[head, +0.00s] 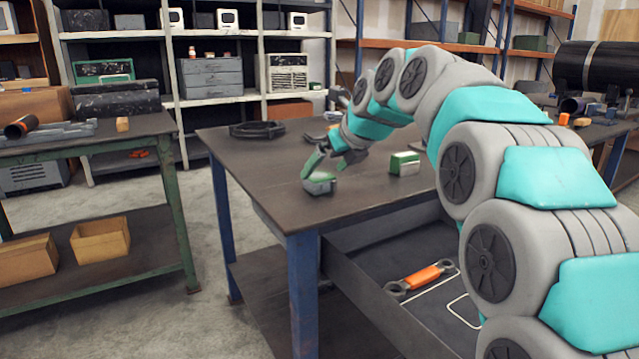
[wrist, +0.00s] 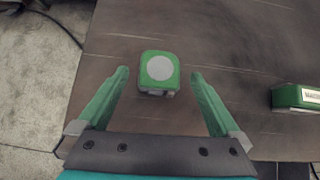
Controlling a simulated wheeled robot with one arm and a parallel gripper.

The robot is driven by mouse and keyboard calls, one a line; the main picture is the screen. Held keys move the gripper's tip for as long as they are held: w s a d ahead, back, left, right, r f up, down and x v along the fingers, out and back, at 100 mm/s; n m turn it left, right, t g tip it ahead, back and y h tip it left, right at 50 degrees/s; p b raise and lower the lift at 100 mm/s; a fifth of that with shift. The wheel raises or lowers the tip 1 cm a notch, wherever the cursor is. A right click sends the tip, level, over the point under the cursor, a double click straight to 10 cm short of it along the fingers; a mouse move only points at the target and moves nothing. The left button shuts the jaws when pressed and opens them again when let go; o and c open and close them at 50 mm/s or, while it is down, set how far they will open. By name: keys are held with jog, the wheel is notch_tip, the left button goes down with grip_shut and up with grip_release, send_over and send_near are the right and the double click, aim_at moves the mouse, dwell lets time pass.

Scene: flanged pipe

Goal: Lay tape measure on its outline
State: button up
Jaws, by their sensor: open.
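The tape measure (wrist: 160,70) is a small green block with a round pale grey disc on its face. It lies on the dark table top near the edge, and it also shows in the head view (head: 319,185) under my fingers. My gripper (wrist: 159,75) is open, with one finger on each side of the tape measure and a gap on both sides in the wrist view. Whether the fingers reach down beside it I cannot tell. A white rounded outline (head: 452,306) shows on the open drawer's floor, partly hidden by my arm.
The open drawer (head: 355,290) holds an orange-handled wrench (head: 420,278) beside another white outline. A green and white box (head: 404,163) stands on the table to the right of the tape measure. A black coiled item (head: 257,130) lies at the back left. The front left table top is clear.

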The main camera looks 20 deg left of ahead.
aim_at(321, 177)
jog(key=x, duration=0.3)
jog(key=shift+d+f, duration=0.1)
jog(key=shift+f, duration=0.1)
jog(key=shift+r, duration=0.1)
grip_shut()
dwell(0.5)
jog(key=shift+r, duration=0.15)
